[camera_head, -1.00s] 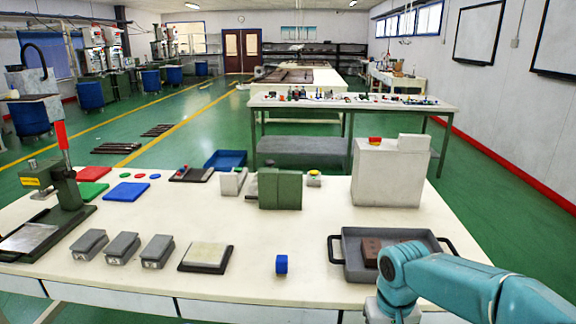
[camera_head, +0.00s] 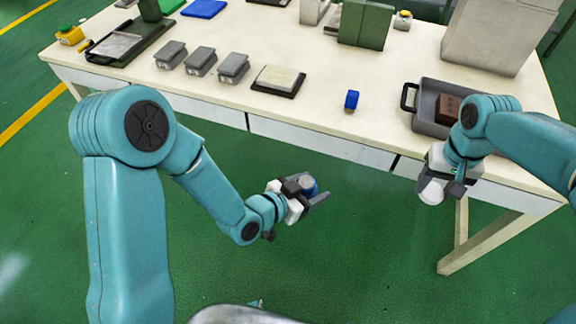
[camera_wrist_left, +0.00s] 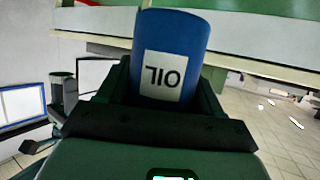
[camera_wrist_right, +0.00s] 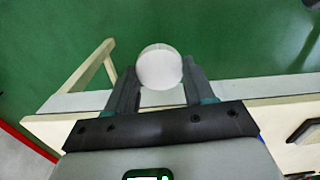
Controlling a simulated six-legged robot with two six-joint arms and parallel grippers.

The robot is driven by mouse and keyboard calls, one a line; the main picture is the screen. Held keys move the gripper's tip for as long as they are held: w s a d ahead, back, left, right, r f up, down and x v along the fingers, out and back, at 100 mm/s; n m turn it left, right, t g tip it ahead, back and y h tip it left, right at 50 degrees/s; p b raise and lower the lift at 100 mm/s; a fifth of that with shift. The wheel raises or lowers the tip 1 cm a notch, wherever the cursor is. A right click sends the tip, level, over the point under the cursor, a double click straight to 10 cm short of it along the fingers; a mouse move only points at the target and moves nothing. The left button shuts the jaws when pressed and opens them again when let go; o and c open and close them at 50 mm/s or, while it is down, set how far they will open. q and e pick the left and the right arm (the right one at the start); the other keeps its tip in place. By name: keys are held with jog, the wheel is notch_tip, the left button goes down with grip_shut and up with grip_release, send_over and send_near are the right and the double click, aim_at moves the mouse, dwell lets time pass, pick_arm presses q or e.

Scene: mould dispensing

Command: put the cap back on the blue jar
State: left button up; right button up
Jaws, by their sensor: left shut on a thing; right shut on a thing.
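The blue jar (camera_head: 309,187) is in my left gripper (camera_head: 306,194), in front of the table and over the green floor. In the left wrist view the jar (camera_wrist_left: 172,45) shows an upside-down "OIL" label between the fingers.
A small blue object (camera_head: 352,99) stands near the table's front edge. A grey tray (camera_head: 425,122) with a brown block (camera_head: 446,108) is close behind my right gripper. Several grey moulds and a dark-based pale pad (camera_head: 278,80) line the table (camera_head: 310,112). Open floor lies in front.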

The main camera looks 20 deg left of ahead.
pick_arm(q)
jog(key=shift+s+d+f+m+g+h, duration=0.2)
jog(key=shift+d+f+m+h, duration=0.15)
jog(key=shift+d, duration=0.3)
jog(key=shift+s+d+f+m+g+h, duration=0.1)
jog(key=shift+d+f+m+g+h, duration=0.15)
jog(key=shift+d+f+h, duration=0.25)
jog(key=shift+d+y, duration=0.1)
jog(key=shift+y, duration=0.15)
pick_arm(e)
jog(key=shift+s+m, duration=0.1)
jog(key=shift+m, duration=0.4)
jog(key=shift+a+r+m, duration=0.1)
jog(key=shift+r+m, duration=0.25)
jog(key=shift+m, duration=0.85)
jog(key=s+a+r, duration=0.1)
jog(key=s+a, duration=0.1)
jog(key=a, duration=1)
jog(key=s+a+r, duration=0.2)
jog(key=a, duration=1)
jog(key=shift+a+r+n, duration=0.25)
jog(key=shift+n, duration=0.15)
jog(key=shift+s, duration=0.1)
